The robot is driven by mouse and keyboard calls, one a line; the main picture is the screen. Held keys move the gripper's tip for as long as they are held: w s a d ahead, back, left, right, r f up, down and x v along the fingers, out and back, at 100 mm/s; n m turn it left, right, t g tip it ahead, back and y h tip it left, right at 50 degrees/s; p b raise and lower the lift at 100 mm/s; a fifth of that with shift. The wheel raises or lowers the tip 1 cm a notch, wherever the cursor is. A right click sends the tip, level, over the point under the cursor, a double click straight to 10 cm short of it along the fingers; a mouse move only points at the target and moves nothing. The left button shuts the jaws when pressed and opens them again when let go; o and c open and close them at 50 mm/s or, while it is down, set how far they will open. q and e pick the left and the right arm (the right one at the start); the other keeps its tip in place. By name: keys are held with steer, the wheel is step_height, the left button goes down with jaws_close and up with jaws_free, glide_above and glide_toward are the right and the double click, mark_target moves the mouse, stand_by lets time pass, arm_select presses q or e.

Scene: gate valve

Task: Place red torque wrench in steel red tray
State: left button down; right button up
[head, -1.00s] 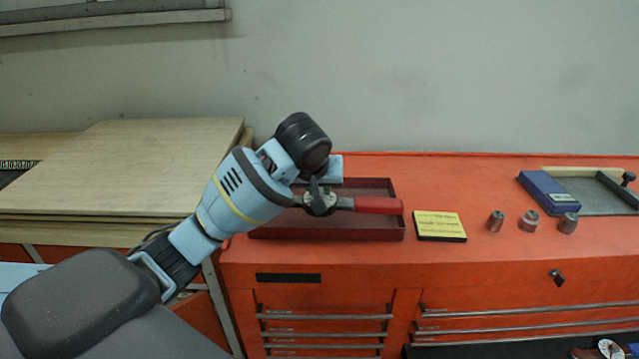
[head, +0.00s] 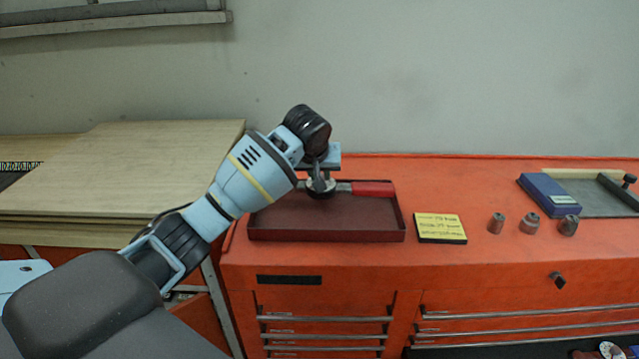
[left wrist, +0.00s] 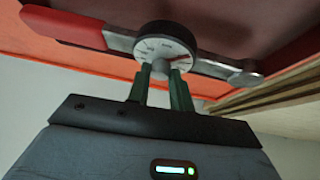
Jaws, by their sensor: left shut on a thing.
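The torque wrench has a red handle (head: 373,188) and a grey bar with a round dial, which shows in the left wrist view (left wrist: 165,48). My left gripper (head: 319,186) is shut on the wrench near its dial; its green fingers (left wrist: 163,88) also show in the left wrist view. The wrench lies roughly level across the back part of the dark red steel tray (head: 330,235). I cannot tell whether it touches the tray. The gripper hides part of the bar. My right gripper is not in view.
The tray sits on an orange tool cabinet (head: 470,258). To its right are a yellow-topped block (head: 440,227), three metal sockets (head: 530,222) and a blue box (head: 548,193) beside a grey plate. Wooden boards (head: 110,175) are stacked on the left. A wall stands behind.

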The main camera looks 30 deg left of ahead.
arm_select(q)
steer(key=shift+f, duration=1.25)
steer(key=c, duration=1.3)
jaws_free()
steer(key=shift+f, duration=0.2)
steer(key=shift+o, duration=0.2)
steer(key=v, duration=1.2)
steer(key=shift+s, duration=0.1)
